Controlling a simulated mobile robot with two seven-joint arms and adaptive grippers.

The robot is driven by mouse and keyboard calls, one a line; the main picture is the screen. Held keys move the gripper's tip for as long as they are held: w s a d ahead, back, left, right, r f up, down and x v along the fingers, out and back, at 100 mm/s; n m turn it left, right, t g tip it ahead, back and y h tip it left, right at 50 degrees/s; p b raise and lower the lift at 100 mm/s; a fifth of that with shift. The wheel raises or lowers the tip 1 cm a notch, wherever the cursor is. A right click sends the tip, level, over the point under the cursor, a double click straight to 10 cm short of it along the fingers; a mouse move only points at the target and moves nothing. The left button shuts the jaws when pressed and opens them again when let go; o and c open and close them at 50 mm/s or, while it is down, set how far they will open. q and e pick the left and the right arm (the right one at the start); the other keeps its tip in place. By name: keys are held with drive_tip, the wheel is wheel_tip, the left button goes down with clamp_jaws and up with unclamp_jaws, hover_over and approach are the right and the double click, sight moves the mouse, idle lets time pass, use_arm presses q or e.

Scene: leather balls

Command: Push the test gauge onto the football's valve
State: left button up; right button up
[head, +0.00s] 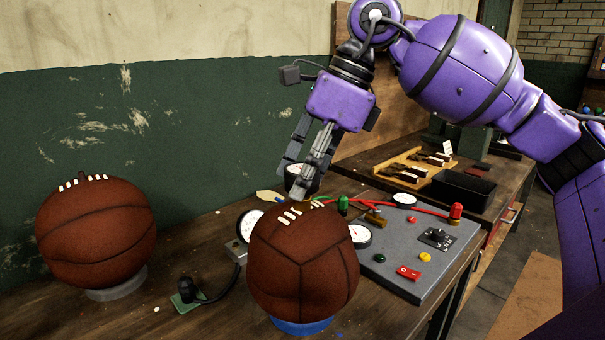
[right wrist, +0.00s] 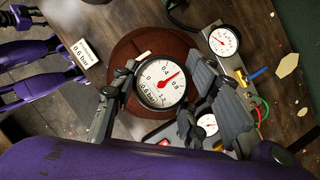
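The near football (head: 303,265), brown leather with pale laces, sits on a blue ring (head: 300,326). My right gripper (head: 302,190) points down over its top. In the right wrist view, a round white test gauge (right wrist: 160,82) with a red needle lies between the two fingers of my gripper (right wrist: 160,105), which look closed on it. The football (right wrist: 125,60) lies behind the gauge. The valve and the gauge's lower end are hidden, so I cannot tell whether they touch. Dark finger-like parts (right wrist: 20,18), perhaps my left gripper, show at the upper left edge.
A second football (head: 95,235) stands on a grey ring at the left. A grey panel (head: 400,275) with dials, lamps and a red hose is right behind the near football. A card (right wrist: 82,52) reads 0.6 bar. Bench between the footballs holds a small green-based part (head: 187,295).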

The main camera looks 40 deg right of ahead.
drive_tip(key=o, duration=0.5)
drive_tip(key=shift+c, duration=0.2)
drive_tip(key=v, duration=1.2)
